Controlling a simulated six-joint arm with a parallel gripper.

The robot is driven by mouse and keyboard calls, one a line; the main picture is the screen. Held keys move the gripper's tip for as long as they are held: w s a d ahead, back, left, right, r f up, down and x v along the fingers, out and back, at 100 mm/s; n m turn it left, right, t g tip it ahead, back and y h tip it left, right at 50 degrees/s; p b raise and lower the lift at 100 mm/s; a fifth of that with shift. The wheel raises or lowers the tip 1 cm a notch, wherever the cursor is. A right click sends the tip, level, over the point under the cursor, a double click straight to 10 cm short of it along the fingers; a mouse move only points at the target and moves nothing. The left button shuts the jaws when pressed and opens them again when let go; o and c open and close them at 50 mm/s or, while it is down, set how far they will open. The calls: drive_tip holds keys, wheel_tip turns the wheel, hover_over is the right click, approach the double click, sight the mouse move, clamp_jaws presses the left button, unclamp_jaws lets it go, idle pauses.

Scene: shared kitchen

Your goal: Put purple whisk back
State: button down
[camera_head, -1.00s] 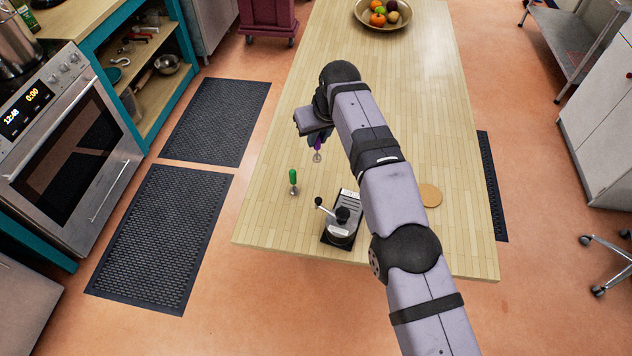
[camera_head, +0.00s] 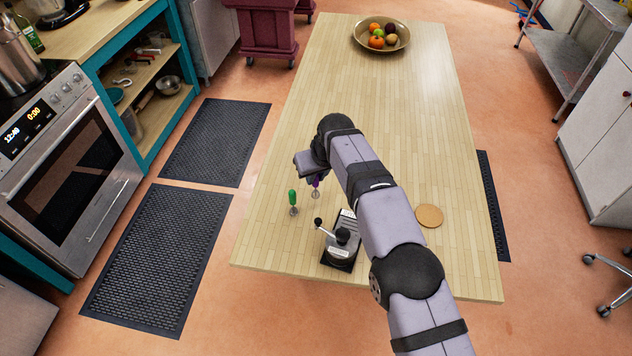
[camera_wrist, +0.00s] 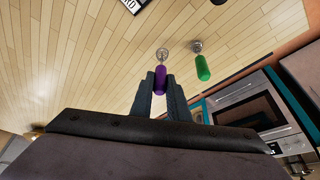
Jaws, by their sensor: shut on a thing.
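The purple whisk (camera_head: 315,191) hangs from my gripper (camera_head: 314,180), handle up and wire end down. In the wrist view the two fingers of my gripper (camera_wrist: 160,92) are shut on its purple handle (camera_wrist: 160,80), and its wire end points away from me. A green-handled whisk (camera_head: 292,200) is to the left of it on the wooden table (camera_head: 400,90); it also shows in the wrist view (camera_wrist: 203,67). Whether the purple whisk touches the table is hard to tell.
A silver and black device with a lever (camera_head: 341,245) stands near the table's front edge. A round cork-coloured disc (camera_head: 429,216) lies right of my arm. A fruit bowl (camera_head: 365,44) is at the far end. The table's middle is clear.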

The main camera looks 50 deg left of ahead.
sight(317, 181)
drive_tip(key=shift+f+p, duration=0.55)
drive_tip(key=shift+f, duration=0.95)
drive_tip(key=shift+f, duration=0.2)
drive_tip(key=c, duration=1.7)
unclamp_jaws()
drive_tip(key=shift+r, duration=0.15)
drive_tip(key=shift+r, duration=0.15)
drive_tip(key=shift+b+v, duration=2.25)
drive_tip(key=shift+v, duration=3.7)
